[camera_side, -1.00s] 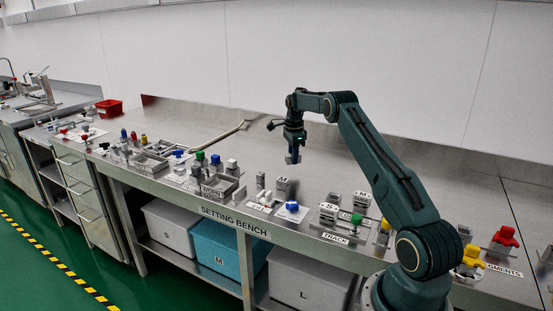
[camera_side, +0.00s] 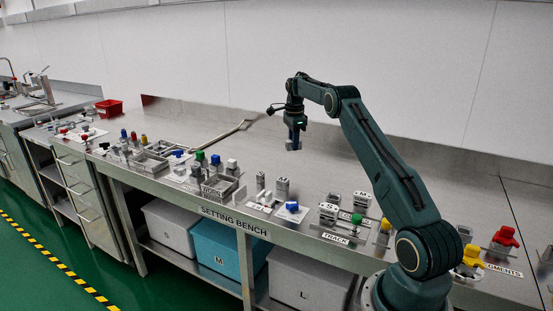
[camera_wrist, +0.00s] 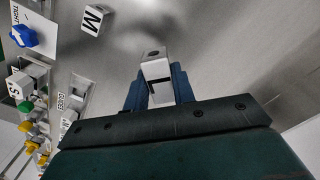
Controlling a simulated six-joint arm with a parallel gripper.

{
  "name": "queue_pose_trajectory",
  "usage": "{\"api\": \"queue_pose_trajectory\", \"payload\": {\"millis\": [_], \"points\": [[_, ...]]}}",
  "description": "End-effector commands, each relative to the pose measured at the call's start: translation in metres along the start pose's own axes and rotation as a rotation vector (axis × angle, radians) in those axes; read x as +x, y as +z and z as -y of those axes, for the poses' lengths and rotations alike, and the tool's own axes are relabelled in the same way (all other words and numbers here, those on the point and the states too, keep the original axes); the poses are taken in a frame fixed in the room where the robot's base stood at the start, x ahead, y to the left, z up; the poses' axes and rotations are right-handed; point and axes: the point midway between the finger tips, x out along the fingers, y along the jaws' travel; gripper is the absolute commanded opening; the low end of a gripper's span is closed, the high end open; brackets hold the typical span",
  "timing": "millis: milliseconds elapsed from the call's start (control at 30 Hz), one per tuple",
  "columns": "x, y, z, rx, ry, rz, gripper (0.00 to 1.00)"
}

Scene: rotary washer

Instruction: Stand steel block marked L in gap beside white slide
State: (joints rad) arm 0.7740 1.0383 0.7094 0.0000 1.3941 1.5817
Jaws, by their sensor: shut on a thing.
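My gripper (camera_side: 293,138) is shut on a grey steel block (camera_wrist: 155,68), held upright in the air above the bench; the block also shows small below the fingers in the side view (camera_side: 293,145). Its top has a dark hole and no letter is readable on it. The fingers grip it from both sides in the wrist view (camera_wrist: 158,88). A small white piece (camera_side: 266,197) on a card near the bench's front edge may be the white slide; its gap is too small to make out. My gripper is above and behind it, well apart.
The TRACK fixture (camera_side: 336,218) with a green knob lies further right. Trays (camera_side: 218,186) and knobs stand to the left.

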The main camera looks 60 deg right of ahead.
Motion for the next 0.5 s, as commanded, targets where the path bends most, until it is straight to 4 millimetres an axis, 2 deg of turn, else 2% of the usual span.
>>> {"api": "queue_pose_trajectory", "payload": {"millis": [267,500], "points": [[-0.005,0.006,-0.001,0.018,-0.004,0.0,0.0],[-0.02,0.034,-0.01,0.107,-0.005,0.001,0.0]]}}
